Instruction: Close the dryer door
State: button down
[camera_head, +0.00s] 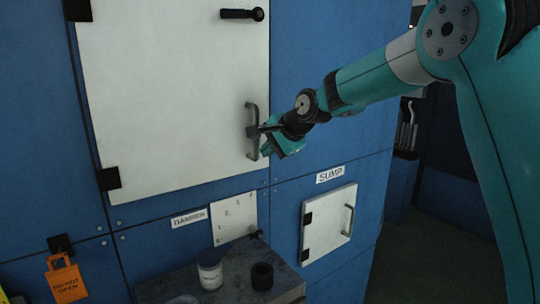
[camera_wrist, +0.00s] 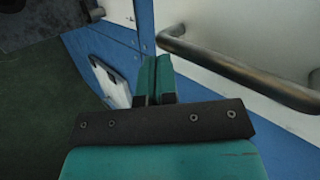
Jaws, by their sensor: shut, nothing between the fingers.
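The dryer door (camera_head: 170,95) is a large pale panel on the blue cabinet, with black hinges at its left edge. It looks flush with the cabinet front. Its vertical bar handle (camera_head: 252,132) is near the lower right edge, and a black latch lever (camera_head: 241,14) sits near the top right. My gripper (camera_head: 268,147) is at the handle's lower part, in front of the door. In the wrist view my gripper (camera_wrist: 154,78) has its teal fingers together and empty, and the handle (camera_wrist: 240,72) runs beside them on the right. I cannot tell whether they touch.
A small hatch labelled SUMP (camera_head: 328,224) and a DAMPER panel (camera_head: 234,217) are below. A ledge (camera_head: 225,280) holds a white jar (camera_head: 209,271) and a dark cup (camera_head: 262,276). An orange DO NOT OPEN tag (camera_head: 66,280) hangs at lower left. Dark floor is open at right.

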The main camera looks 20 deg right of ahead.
jog(key=s+f+b+v, duration=0.2)
jog(key=b+v, duration=0.2)
jog(key=v, duration=0.8)
jog(key=s+a+f+n+g+b, duration=0.1)
jog(key=s+a+f+n+g, duration=0.1)
jog(key=s+f+n, duration=0.4)
jog(key=s+a+f+n+g+b, duration=0.2)
jog(key=s+a+f+n, duration=0.3)
jog(key=s, duration=1)
jog(key=s+a+f+n+g+b, duration=0.2)
jog(key=s+a+f+n+g, duration=0.1)
jog(key=s+f+n, duration=0.5)
jog(key=s+f+g, duration=0.1)
jog(key=s+f, duration=0.1)
jog(key=s, duration=0.1)
jog(key=shift+a, duration=0.25)
